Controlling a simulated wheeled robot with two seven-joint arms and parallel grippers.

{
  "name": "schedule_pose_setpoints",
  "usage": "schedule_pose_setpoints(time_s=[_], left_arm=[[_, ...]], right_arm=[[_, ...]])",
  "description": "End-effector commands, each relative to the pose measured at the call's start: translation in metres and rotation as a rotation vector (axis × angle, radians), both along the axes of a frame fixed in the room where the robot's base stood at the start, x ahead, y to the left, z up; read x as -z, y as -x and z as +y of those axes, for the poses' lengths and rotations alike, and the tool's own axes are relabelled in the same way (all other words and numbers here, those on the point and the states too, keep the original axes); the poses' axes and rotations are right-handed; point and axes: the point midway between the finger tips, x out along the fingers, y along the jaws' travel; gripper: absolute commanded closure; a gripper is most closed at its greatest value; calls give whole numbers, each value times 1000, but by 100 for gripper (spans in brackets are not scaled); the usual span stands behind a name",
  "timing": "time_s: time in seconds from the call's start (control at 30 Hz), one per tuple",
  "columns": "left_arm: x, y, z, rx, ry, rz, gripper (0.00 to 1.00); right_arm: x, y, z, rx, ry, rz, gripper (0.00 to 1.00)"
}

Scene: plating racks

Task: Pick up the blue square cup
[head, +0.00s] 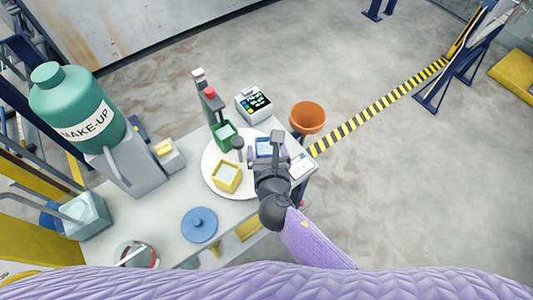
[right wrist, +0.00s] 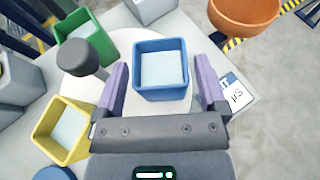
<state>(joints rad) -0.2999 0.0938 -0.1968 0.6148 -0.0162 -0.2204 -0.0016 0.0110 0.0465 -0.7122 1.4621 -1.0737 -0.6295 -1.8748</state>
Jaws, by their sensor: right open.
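The blue square cup (right wrist: 161,92) stands upright on a round white plate (head: 211,174) and has a pale filling. In the head view the cup (head: 263,144) is partly covered by my right gripper (head: 265,155). In the right wrist view my right gripper (right wrist: 160,88) is open, with one purple finger on each side of the cup. A small gap shows between the cup and each finger. My left gripper is not in the frames.
A yellow square cup (head: 227,177) and a green square cup (head: 224,134) stand on the same plate. A dark round knob (head: 238,143) rises near the blue cup. An orange pot (head: 307,117) is beyond the table edge. A blue round lid (head: 200,224) lies nearer.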

Motion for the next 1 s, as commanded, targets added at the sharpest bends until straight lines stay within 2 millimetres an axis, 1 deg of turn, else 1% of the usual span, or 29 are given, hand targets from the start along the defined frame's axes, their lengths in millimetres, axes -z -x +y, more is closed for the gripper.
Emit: schedule_pose_setpoints(time_s=[0.03,0.1,0.33,0.37,0.4,0.47,0.5,0.57,0.6,0.67,0.7,0.73,0.9,0.97,1.0], left_arm=[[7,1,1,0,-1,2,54],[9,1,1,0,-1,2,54],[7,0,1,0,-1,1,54],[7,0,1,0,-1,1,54],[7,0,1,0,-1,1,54],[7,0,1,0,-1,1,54],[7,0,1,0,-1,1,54],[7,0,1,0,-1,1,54],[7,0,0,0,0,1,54],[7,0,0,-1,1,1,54],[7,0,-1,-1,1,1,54],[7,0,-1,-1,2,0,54],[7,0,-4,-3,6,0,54],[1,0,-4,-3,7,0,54],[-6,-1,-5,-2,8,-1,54]], right_arm=[[7,-8,1,0,0,-1,9],[9,-15,2,0,-1,0,9],[7,-18,2,1,-2,1,9],[7,-17,2,1,-2,1,15],[7,-17,2,1,-2,1,24],[7,-17,2,1,-2,1,36],[7,-17,2,1,-2,1,45],[7,-17,2,1,-2,1,58],[7,-17,2,1,-2,1,66],[7,-17,2,1,-2,1,79],[7,-17,2,1,-2,1,87],[7,-17,2,1,-2,1,89],[6,-17,2,1,-2,1,89],[-1,-17,2,0,-2,-1,89],[-11,-17,2,-1,-2,-3,89]])
